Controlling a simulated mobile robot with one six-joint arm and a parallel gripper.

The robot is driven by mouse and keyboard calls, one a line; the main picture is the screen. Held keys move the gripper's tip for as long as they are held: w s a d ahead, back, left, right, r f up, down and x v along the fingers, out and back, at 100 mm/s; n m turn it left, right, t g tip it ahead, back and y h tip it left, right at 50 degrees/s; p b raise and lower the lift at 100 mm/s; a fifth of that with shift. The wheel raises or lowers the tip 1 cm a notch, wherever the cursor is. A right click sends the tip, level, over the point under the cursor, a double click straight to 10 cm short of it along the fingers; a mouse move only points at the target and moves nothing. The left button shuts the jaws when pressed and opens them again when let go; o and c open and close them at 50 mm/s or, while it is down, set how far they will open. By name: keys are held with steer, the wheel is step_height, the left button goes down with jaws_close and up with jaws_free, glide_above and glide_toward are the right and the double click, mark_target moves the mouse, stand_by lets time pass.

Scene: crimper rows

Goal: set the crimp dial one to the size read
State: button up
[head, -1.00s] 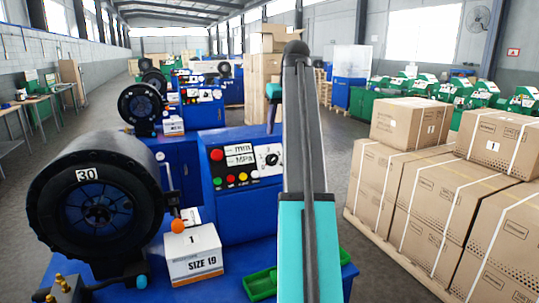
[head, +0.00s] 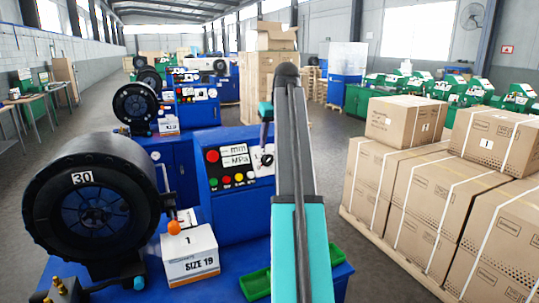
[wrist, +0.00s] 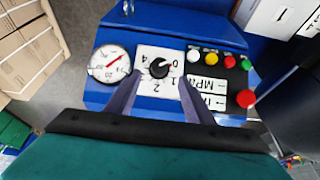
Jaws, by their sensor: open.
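The crimp dial is a black knob (wrist: 158,68) on a white numbered plate (wrist: 150,85). In the wrist view its pointer mark is at or near the 0. In the head view the dial plate (head: 256,164) is partly hidden by my arm and fingers. My gripper (wrist: 160,77) is open, its fingers either side of the knob; contact cannot be told. In the head view my gripper (head: 263,146) is in front of the dial on the blue panel (head: 238,205). A white box (head: 189,255) marked "1" and "SIZE 19" stands on the blue bench.
A black crimper head (head: 92,205) marked "30" stands left of the panel. A gauge (wrist: 109,64) with a red needle sits beside the dial, and coloured buttons (wrist: 213,57) on its other side. A green tray (head: 256,284) lies below. Stacked cartons (head: 410,205) stand right.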

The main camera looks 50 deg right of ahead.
mark_target(269, 156)
steer(key=shift+p+x, duration=0.8)
steer(key=shift+x, duration=3.05)
steer(key=shift+c, duration=0.3)
steer(key=shift+a, duration=0.1)
steer(key=c, duration=1)
